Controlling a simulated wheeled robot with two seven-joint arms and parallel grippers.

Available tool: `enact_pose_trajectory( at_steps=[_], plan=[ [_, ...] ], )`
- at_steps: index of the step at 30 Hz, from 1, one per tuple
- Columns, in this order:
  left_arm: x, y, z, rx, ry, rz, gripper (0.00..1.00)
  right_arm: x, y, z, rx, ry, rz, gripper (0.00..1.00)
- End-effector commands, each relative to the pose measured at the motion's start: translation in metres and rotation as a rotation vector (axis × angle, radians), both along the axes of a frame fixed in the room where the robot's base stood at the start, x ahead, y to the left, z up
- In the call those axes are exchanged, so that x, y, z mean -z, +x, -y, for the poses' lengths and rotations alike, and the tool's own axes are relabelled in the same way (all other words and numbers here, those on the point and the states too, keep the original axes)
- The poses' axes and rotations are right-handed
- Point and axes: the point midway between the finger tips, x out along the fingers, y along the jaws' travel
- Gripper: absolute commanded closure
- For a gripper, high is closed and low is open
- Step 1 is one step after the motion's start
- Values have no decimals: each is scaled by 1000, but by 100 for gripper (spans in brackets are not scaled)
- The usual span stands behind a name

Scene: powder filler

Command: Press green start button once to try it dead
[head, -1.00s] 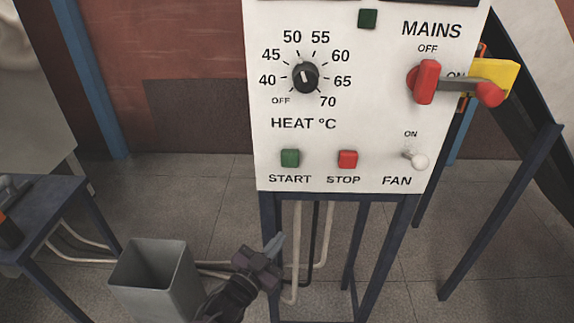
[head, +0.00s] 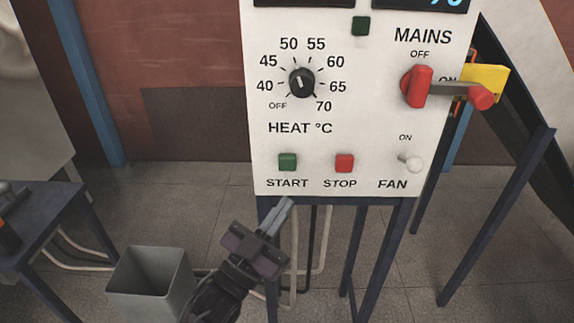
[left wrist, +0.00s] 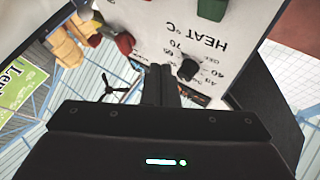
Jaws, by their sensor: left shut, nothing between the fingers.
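The green START button (head: 287,162) is a square at the lower left of the white control panel (head: 270,100). It also appears large at the top of the left wrist view (left wrist: 212,8), where the panel is upside down. My left gripper (head: 287,206) is shut and empty. Its fingertips point up toward the panel's lower edge, just below the START label. In the head view they look apart from the button. The closed fingers also show in the left wrist view (left wrist: 160,85). My right gripper is not in view.
The red STOP button (head: 344,163) is right of START, then the FAN toggle (head: 412,163). The heat knob (head: 301,82) is above. The red MAINS switch (head: 417,87) and a yellow part (head: 489,82) are at right. A grey bin (head: 150,285) stands lower left.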

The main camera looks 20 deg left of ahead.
Motion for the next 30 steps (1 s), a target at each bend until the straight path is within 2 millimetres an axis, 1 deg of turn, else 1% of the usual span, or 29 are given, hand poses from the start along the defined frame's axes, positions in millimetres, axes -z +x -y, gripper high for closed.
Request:
enact_pose_trajectory(
  at_steps=[5, 15, 18, 24, 30],
  plan=[
    [1, 12, -4, -1, 1, 3, 100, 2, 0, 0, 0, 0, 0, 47],
    [0, 58, -17, -1, 1, 3, 100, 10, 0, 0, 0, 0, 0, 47],
    [0, 69, -20, -2, 1, 2, 100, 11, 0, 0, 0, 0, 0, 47],
    [1, 82, -24, -1, 0, -1, 100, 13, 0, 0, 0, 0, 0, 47],
    [0, 84, -24, -1, 0, -1, 100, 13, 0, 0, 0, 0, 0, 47]
  ],
)
